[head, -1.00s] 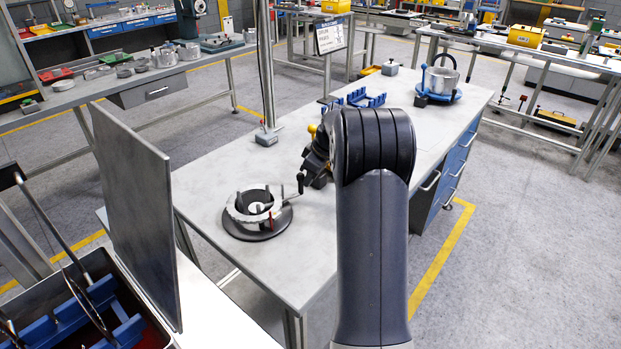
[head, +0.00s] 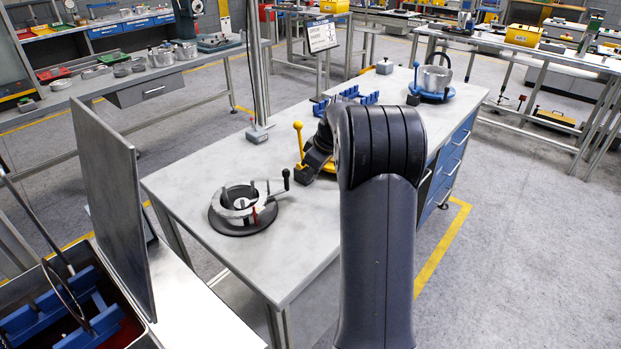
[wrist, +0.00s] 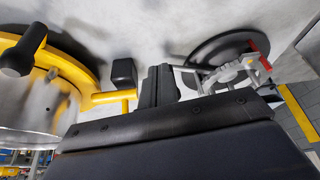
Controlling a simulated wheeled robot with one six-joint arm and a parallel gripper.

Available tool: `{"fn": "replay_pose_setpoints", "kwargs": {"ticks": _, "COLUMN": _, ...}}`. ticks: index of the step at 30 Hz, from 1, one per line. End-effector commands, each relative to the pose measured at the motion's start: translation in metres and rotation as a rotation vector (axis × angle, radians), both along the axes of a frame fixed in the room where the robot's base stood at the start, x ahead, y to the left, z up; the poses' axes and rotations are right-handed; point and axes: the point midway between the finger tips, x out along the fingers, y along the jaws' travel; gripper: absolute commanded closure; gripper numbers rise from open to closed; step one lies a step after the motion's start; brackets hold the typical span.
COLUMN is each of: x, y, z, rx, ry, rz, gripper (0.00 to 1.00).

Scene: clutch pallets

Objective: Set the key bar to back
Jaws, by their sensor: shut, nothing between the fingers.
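A round fixture with a pale metal ring on a dark round base (head: 232,229) stands on the near part of the bench. A bar with an upright black knob (head: 286,180) sticks out at its right side, and a red mark (head: 255,216) shows on its front. I cannot tell for certain which part is the key bar. The fixture also shows in the wrist view (wrist: 222,48), at the upper right. My gripper (wrist: 160,82) is shut and empty, apart from the fixture. In the head view my arm partly hides it, beside a yellow-handled device (head: 298,126).
In the wrist view a metal drum with a yellow ring (wrist: 75,62) and black knob is close on the left. A grey upright panel (head: 112,190) stands left of the bench. A blue rack (head: 345,97) and a pot (head: 434,78) stand farther back.

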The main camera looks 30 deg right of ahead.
Motion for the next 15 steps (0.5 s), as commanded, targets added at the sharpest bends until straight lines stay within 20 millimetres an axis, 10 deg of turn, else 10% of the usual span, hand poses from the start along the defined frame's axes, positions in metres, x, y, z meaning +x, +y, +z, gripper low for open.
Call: {"fn": "replay_pose_setpoints", "kwargs": {"ticks": 15, "x": -0.024, "y": -0.014, "z": 0.070, "rx": 0.000, "ry": 0.002, "rz": 0.003, "gripper": 1.00}}
